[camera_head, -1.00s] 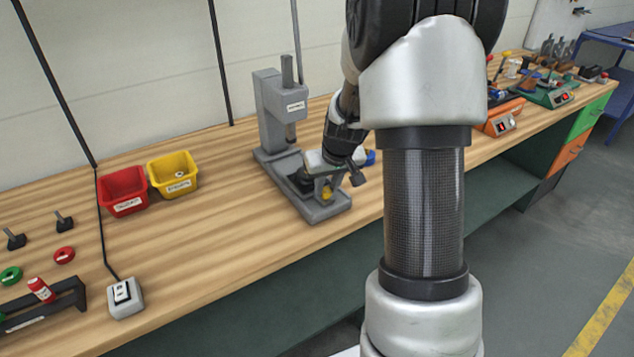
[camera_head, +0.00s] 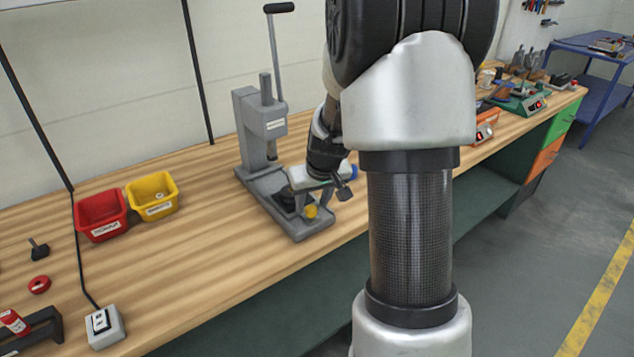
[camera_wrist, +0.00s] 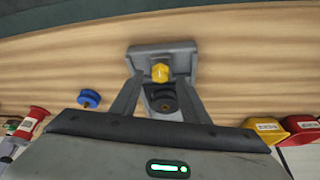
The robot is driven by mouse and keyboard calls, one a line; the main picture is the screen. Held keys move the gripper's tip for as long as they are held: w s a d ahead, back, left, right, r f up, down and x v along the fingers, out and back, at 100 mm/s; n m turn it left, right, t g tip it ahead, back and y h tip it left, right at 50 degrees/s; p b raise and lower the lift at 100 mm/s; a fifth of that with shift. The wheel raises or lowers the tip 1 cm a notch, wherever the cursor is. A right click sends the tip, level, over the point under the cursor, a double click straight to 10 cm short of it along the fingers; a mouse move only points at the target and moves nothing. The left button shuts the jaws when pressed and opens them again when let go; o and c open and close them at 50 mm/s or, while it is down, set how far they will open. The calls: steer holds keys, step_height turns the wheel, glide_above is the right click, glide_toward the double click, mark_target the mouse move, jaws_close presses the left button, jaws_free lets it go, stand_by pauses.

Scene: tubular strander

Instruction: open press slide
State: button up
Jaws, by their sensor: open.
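The grey press (camera_head: 262,130) stands on the wooden bench, with its ram above a long grey base (camera_head: 305,232). The press slide, with a black round seat (camera_wrist: 162,98) and a yellow knob (camera_head: 311,211), is at the front part of the base. The yellow knob also shows in the wrist view (camera_wrist: 160,72). My gripper (camera_head: 318,198) is over the front of the base, pointing down. In the wrist view its open fingers (camera_wrist: 160,84) lie on either side of the slide, with the knob just beyond them. Whether they touch anything cannot be told.
A blue spool (camera_wrist: 89,98) lies beside the press. Red (camera_head: 101,214) and yellow (camera_head: 153,195) bins stand left of it. A grey switch box (camera_head: 105,327) is near the bench's front edge. The bench between bins and press is clear.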

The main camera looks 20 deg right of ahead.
steer(key=p+v, duration=0.1)
steer(key=v, duration=1.5)
steer(key=shift+p, duration=0.35)
steer(key=shift+r, duration=0.15)
